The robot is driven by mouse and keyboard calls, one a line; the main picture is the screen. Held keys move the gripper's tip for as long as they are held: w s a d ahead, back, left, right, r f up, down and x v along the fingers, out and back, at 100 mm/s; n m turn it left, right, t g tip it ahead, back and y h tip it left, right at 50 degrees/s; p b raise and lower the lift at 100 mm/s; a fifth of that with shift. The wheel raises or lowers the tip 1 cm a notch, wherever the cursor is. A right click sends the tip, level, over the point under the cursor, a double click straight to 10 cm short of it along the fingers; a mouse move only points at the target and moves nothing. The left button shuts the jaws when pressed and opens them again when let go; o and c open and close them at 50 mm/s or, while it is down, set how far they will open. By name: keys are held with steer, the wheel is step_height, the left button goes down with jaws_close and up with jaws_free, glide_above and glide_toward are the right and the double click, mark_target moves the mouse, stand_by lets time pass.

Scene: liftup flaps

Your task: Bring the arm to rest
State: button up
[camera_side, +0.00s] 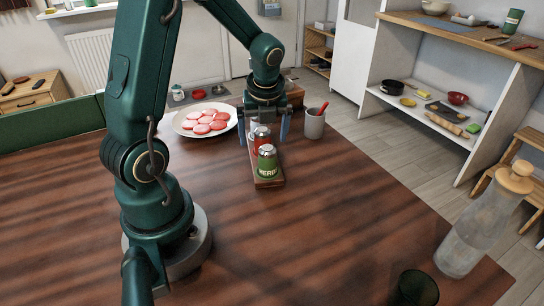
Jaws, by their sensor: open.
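My gripper (264,126) hangs at the end of my green arm, pointing down over the far end of a small wooden tray (268,182). Its two fingers are spread wide, one on each side of the shakers' row. A red shaker (261,140) stands on the tray, close below and in front of the gripper. A green shaker labelled "HERBS" (267,162) stands nearer the camera on the same tray. From this view I cannot tell whether the fingers touch anything.
A white plate (183,129) with several pink slices lies left of the gripper. A grey cup (314,124) with a red-handled utensil stands right. A glass bottle (470,230) and a dark green glass (415,288) stand at the near right. The table's middle is clear.

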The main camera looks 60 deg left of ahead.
steer(key=shift+d+r, duration=0.25)
steer(key=shift+r, duration=0.05)
steer(key=s+d+r+n+t+h, duration=0.1)
steer(key=s+d+r+n, duration=0.3)
steer(key=d+n, duration=0.4)
steer(key=s+d+r+n+t+h, duration=0.2)
steer(key=s+d+r+n, duration=0.3)
steer(key=n, duration=0.8)
steer(key=shift+d+r+t, duration=0.35)
steer(key=shift+d+t, duration=0.45)
steer(key=shift+d, duration=1.05)
